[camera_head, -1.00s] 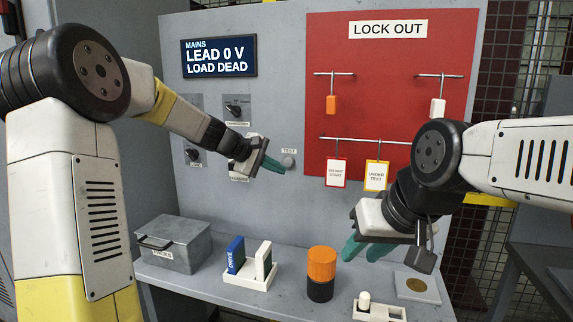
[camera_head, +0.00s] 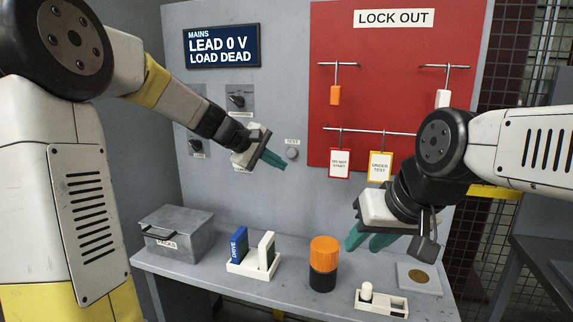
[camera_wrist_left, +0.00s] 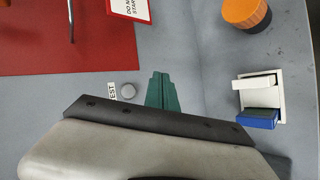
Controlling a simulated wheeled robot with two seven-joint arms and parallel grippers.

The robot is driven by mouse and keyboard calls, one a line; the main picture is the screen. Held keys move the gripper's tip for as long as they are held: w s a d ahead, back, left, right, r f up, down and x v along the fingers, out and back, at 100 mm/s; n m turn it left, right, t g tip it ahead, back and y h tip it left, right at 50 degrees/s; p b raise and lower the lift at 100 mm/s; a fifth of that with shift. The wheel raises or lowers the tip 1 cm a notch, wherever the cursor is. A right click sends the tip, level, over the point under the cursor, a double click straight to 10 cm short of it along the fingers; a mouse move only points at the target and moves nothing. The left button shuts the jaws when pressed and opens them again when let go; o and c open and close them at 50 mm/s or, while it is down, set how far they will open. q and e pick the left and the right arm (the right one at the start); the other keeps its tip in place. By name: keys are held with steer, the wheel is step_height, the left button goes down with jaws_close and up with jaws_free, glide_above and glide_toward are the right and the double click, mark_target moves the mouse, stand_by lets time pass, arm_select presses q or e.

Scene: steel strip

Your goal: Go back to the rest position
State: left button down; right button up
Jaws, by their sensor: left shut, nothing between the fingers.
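My left gripper (camera_head: 273,158) hangs in front of the grey panel (camera_head: 288,100), just left of the round TEST button (camera_head: 292,153). Its teal fingers are together and empty. In the left wrist view the closed fingers (camera_wrist_left: 162,92) stick out over the panel, apart from the TEST button (camera_wrist_left: 128,91). My right gripper (camera_head: 369,240) is above the shelf, below the hanging tags. Its two teal fingers show a gap and nothing between them. The mains display (camera_head: 221,46) reads LEAD 0 V, LOAD DEAD.
The shelf (camera_head: 205,278) holds a grey box (camera_head: 185,238), a white rack with a blue DRIVE block (camera_head: 239,246), an orange-and-black cylinder (camera_head: 323,265) and a white tray (camera_head: 392,303). The red lock-out board (camera_head: 385,100) carries hanging tags. Air is free between my grippers.

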arm_select(q)
steer(key=s+a+f+m+y, duration=0.1)
steer(key=s+a, duration=0.3)
steer(key=s, duration=0.6)
steer(key=s+a+f+m+y, duration=0.1)
steer(key=s+a+m+y, duration=0.2)
steer(key=s, duration=0.7)
steer(key=s+a+f+m+y, duration=0.2)
steer(key=s+a+m, duration=0.2)
steer(key=s, duration=0.6)
steer(key=shift+s+a, duration=0.2)
steer(key=shift+a, duration=0.6)
